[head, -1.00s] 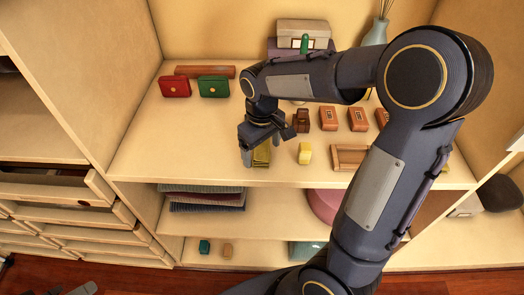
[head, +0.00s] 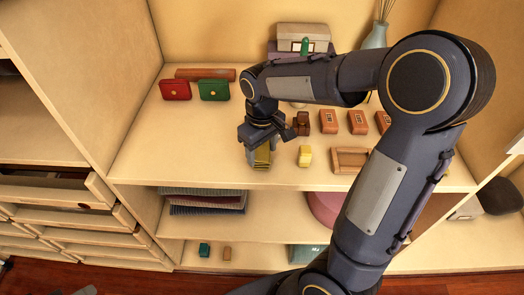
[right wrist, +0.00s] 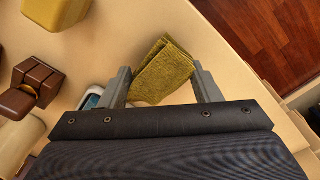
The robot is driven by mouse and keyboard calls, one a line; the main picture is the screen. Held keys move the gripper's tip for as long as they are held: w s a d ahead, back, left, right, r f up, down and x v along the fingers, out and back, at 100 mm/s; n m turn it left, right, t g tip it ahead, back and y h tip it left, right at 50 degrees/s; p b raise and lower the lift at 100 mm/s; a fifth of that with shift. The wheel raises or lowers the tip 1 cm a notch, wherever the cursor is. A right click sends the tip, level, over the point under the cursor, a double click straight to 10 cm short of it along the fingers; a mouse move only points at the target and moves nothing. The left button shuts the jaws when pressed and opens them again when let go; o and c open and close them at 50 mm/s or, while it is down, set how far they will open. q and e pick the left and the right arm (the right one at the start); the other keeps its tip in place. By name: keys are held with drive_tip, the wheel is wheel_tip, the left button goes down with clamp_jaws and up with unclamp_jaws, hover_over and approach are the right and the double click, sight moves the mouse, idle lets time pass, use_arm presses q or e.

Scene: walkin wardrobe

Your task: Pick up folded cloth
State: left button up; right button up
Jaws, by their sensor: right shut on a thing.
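The folded cloth is olive-yellow with a ribbed weave. In the head view the cloth (head: 262,158) is near the front edge of the upper shelf. In the right wrist view the cloth (right wrist: 163,62) sits between the two grey fingers. My right gripper (head: 260,160) comes down over it from above and is shut on it. I cannot tell whether the cloth touches the shelf. A small grey tip at the bottom left edge of the head view may belong to my left gripper (head: 86,291); its jaws cannot be made out.
On the upper shelf (head: 140,150) are a yellow block (head: 305,156), a brown watch-like item (head: 302,123), several orange boxes, a wooden tray (head: 348,160), and red (head: 175,90) and green (head: 213,90) purses. Folded textiles (head: 205,200) lie below. The shelf's left part is clear.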

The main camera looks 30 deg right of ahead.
wheel_tip(320, 180, up, 3)
drive_tip(key=shift+f, duration=0.15)
drive_tip(key=s+a+r, duration=0.6)
drive_tip(key=a+r, duration=0.3)
drive_tip(key=a, duration=0.3)
drive_tip(key=shift+a+r, duration=0.3)
drive_tip(key=shift+a, duration=0.05)
drive_tip(key=shift+s, duration=0.1)
